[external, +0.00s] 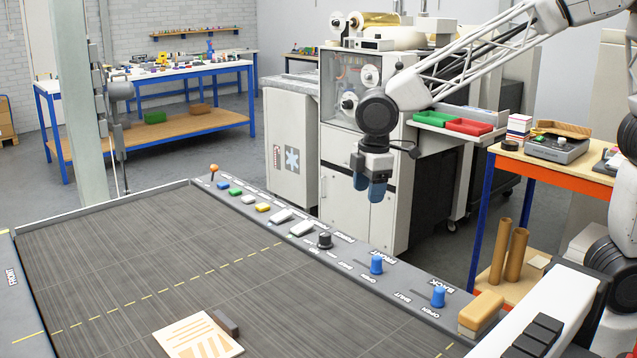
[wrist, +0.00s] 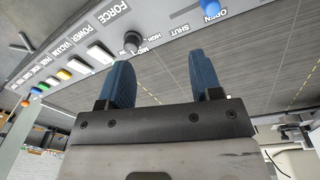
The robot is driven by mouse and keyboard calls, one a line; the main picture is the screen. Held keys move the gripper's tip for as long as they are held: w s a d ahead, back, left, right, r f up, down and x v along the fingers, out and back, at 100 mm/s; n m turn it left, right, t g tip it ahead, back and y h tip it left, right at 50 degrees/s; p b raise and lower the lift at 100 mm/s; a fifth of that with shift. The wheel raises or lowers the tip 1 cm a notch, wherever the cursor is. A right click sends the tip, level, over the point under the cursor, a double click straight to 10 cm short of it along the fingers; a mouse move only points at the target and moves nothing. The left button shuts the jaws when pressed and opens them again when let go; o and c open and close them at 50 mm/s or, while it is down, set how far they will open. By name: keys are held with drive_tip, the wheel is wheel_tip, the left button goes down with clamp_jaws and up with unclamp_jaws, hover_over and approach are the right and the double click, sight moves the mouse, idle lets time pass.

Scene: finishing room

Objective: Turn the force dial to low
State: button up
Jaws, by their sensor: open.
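The force dial (external: 325,240) is a small black knob on the grey control strip along the machine bed. In the wrist view the dial (wrist: 132,41) sits beside the printed word FORCE, with HIGH and MED marks near it. It is too small to tell where its pointer stands. My gripper (external: 369,186) has blue fingertips and is empty, above and beyond the strip in the external view, apart from the dial. In the wrist view my gripper (wrist: 164,68) has its fingers spread apart, with the dial beyond them, nearer the left finger.
White rocker switches (external: 280,216) and coloured buttons lie left of the dial, then an orange-topped lever (external: 213,172). Blue knobs (external: 376,264) (external: 438,296) stand to its right. A tan block (external: 481,312) sits at the strip's right end. The dark bed (external: 130,260) is mostly bare.

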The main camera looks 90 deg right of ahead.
drive_tip(key=n, duration=0.2)
hover_over(325, 233)
drive_tip(key=shift+g, duration=0.3)
wheel_tip(325, 233, down, 6)
drive_tip(key=shift+a+f, duration=0.1)
drive_tip(key=shift+f, duration=0.05)
drive_tip(key=shift+s+f, duration=0.1)
drive_tip(key=shift+f, duration=3.8)
drive_tip(key=c, duration=0.9)
